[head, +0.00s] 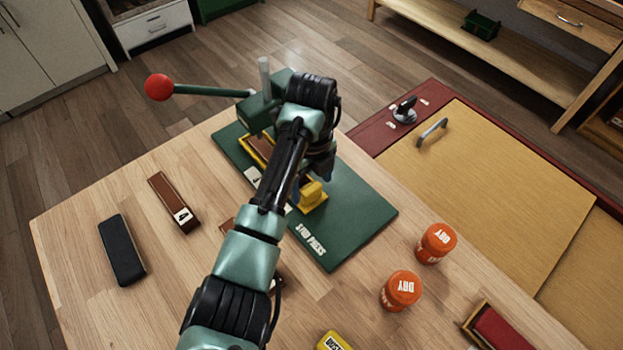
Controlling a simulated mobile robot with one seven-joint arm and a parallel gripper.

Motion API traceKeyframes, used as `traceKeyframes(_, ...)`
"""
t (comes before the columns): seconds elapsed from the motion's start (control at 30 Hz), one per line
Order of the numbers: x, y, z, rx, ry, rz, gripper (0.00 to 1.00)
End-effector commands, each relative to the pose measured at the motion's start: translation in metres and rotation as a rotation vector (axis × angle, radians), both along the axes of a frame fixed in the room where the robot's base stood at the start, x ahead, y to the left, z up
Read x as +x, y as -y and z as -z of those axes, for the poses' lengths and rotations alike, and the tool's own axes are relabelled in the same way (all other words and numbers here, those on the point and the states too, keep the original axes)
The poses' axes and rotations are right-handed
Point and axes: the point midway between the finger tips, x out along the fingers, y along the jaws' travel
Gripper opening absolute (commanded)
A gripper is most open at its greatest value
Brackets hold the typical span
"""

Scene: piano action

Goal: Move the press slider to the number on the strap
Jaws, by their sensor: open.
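The green stud press (345,218) stands on the table with a lever ending in a red ball. Its yellow slider (313,193) is at the right of the press track, partly hidden by my arm. My gripper (316,176) points down at the slider; its fingertips are mostly hidden, so I cannot tell whether they touch it. A brown strap (172,201) with a white tag, which seems to read 4, lies left of the press. Another brown piece (227,226) is mostly behind my arm. The scale numbers are hidden or too small to read.
A black case (121,250) lies at the table's left. Two orange jars (436,243) (401,290) marked DRY stand right of the press. A yellow box (333,341) and a tray with a red block (500,329) are at the near edge. Bare wood lies around the strap.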

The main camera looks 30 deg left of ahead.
Motion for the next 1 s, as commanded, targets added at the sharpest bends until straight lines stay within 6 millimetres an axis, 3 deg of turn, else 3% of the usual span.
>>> traceKeyframes(0.23, 0.001, -0.001, -0.063, 0.002, 0.005, 0.001, 0.9)
traceKeyframes(0.4, 0.0, -0.001, -0.091, 0.001, 0.0, -0.001, 0.9)
traceKeyframes(1.0, 0.0, -0.001, -0.099, 0.0, 0.001, -0.001, 0.9)
